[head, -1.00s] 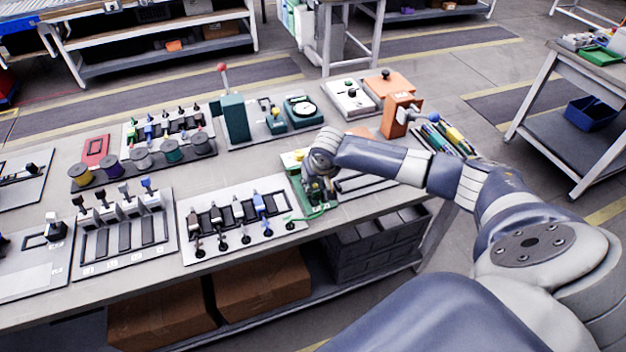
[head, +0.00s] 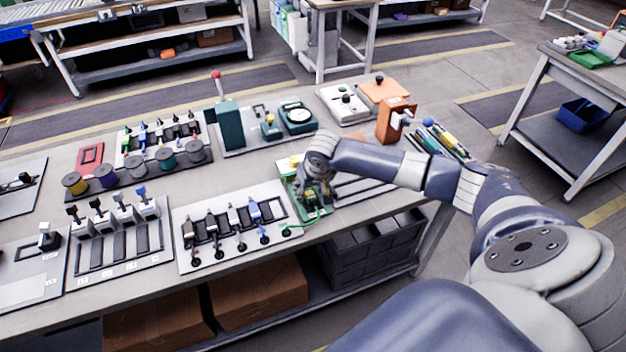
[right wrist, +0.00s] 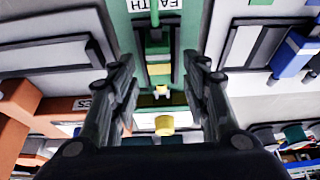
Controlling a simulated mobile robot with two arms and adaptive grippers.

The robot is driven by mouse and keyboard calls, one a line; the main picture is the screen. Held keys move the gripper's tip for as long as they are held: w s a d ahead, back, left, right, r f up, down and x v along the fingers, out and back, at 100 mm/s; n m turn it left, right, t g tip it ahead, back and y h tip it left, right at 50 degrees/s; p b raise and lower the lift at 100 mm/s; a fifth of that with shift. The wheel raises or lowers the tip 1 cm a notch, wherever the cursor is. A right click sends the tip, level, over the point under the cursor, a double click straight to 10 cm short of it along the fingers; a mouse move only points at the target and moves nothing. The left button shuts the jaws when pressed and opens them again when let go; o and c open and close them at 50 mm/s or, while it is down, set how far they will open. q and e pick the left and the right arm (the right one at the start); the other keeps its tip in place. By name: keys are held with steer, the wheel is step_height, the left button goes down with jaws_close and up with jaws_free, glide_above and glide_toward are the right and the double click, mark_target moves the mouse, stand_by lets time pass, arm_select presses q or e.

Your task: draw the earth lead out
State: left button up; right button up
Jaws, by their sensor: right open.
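The earth lead is a thin green cable whose green plug (right wrist: 156,45) sits in a slot of the green board, under an EARTH label, in the right wrist view. In the head view the green board (head: 288,164) is at the front right of the bench, partly hidden by my gripper, and the lead (head: 303,225) curves from it towards the panel on its left. My right gripper (right wrist: 163,68) is open and points at the board, with a finger on either side of the plug; I see no contact. It also shows from above in the head view (head: 316,192). My left gripper is out of view.
A white panel (head: 190,263) with several plugs stands left of the board. An orange box (head: 389,123) and several screwdrivers (head: 445,141) lie to the right. A teal block (head: 231,123) with a red-tipped lever stands behind. Little room is free around the board.

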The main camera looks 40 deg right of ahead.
steer(key=v, duration=1.1)
stand_by(0.8)
